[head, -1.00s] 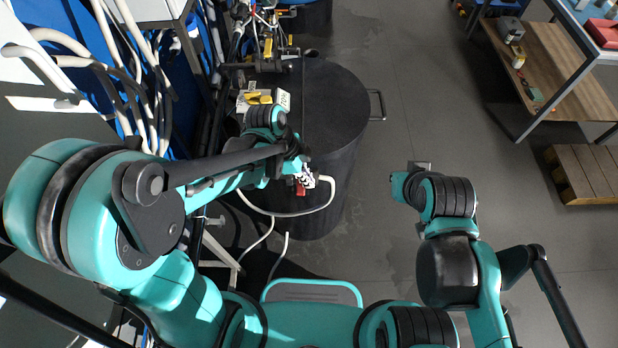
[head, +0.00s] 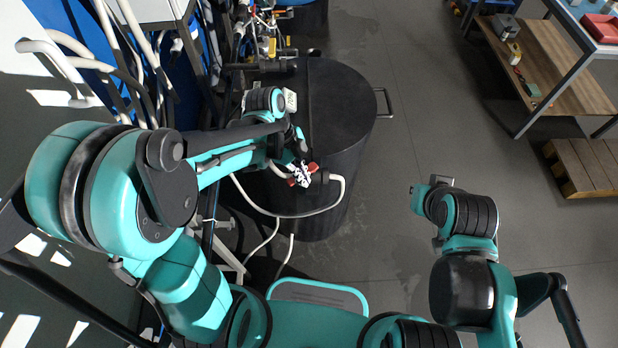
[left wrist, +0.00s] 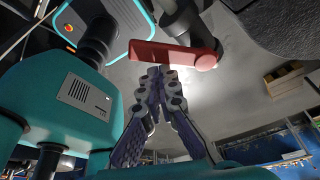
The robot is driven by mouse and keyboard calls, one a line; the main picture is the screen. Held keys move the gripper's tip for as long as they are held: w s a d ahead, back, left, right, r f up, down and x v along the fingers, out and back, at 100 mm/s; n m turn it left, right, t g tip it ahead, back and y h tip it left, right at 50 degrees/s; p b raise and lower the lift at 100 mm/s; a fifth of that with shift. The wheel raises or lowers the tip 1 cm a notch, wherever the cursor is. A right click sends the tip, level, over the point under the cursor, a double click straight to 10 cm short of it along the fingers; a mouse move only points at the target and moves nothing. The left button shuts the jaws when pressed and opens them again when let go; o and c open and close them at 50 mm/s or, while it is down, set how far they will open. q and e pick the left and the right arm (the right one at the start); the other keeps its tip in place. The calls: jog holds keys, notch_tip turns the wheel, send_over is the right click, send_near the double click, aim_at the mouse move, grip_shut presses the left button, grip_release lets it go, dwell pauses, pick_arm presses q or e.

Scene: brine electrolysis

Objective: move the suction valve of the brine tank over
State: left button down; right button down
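The brine tank (head: 340,110) is the large black drum with a flat dark lid in the middle of the head view. The suction valve's red handle (head: 313,167) shows at the tank's near side, partly hidden by my left gripper (head: 302,174). In the left wrist view the red handle (left wrist: 172,55) lies crosswise on a dark fitting, just beyond the fingertips. There my left gripper (left wrist: 161,76) has its fingertips close together, with nothing seen between them. Whether they touch the handle is unclear. My right gripper (head: 440,181) is right of the tank, its fingers mostly hidden.
White hoses (head: 335,207) loop around the tank's near side. Pipes and valves crowd the back left (head: 265,40). A metal handle (head: 386,102) sticks out from the tank's right. A wooden-shelved bench (head: 545,65) and a pallet (head: 580,165) stand right; the floor between is clear.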

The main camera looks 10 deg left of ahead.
pick_arm(q)
jog(key=shift+w+a, duration=0.45)
jog(key=shift+a, duration=0.4)
jog(key=shift+w+a+b, duration=0.3)
jog(key=shift+w+a, duration=0.2)
jog(key=shift+w, duration=0.25)
jog(key=shift+r, duration=0.1)
jog(key=v, duration=1.2)
jog(key=s+a+f+n+t+y+b, duration=0.1)
jog(key=s+n+t, duration=0.3)
jog(key=n, duration=0.7)
jog(key=s+a+f+n+t+y+b, duration=0.1)
jog(key=s+f+n+t, duration=0.3)
jog(key=n, duration=0.6)
jog(key=shift+s+a+n+y+b, duration=0.25)
jog(key=shift+n+y+b, duration=0.15)
jog(key=shift+y+b, duration=0.35)
